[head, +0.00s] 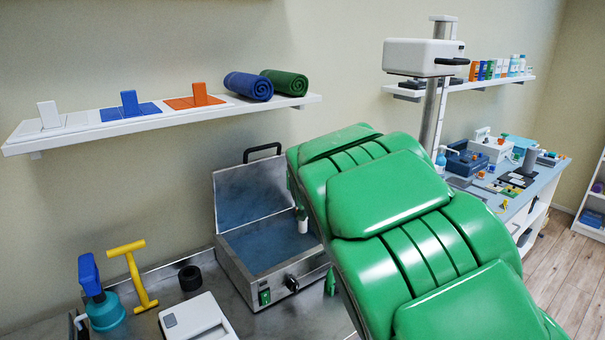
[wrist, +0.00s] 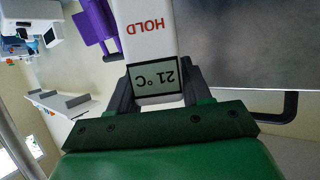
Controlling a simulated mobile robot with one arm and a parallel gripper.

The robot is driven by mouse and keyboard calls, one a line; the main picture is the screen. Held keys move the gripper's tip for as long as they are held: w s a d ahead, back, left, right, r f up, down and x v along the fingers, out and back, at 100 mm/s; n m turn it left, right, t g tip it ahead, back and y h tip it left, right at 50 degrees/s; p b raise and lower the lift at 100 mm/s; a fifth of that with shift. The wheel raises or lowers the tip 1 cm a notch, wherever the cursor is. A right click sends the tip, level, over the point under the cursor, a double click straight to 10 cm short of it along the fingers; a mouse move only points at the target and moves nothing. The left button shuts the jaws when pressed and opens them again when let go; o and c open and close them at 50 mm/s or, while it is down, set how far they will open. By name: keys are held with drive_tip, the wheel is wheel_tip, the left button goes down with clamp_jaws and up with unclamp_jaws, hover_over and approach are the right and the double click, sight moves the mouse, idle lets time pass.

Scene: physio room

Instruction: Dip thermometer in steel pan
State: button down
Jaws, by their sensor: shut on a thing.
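My gripper (wrist: 156,92) is shut on the white thermometer (wrist: 148,40), with one black finger on each side of it. Its display reads 21 °C and the word HOLD shows upside down in the wrist view. The steel pan (head: 262,278) stands on the counter with its lid (head: 258,185) open and blue liquid inside. The lid's grey face and black handle also seem to show in the wrist view (wrist: 245,45). In the head view my green arm hides most of the gripper. A small white piece by the pan's right end may be the thermometer; its tip is not clear.
A shelf (head: 160,120) with rolled towels hangs above. A cluttered bench (head: 535,195) is at right.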

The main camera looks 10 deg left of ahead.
wheel_tip(320, 180, down, 8)
drive_tip(key=shift+f, duration=0.15)
idle(1.0)
drive_tip(key=shift+f, duration=0.1)
idle(2.5)
idle(0.9)
wheel_tip(320, 180, up, 12)
idle(1.6)
idle(0.8)
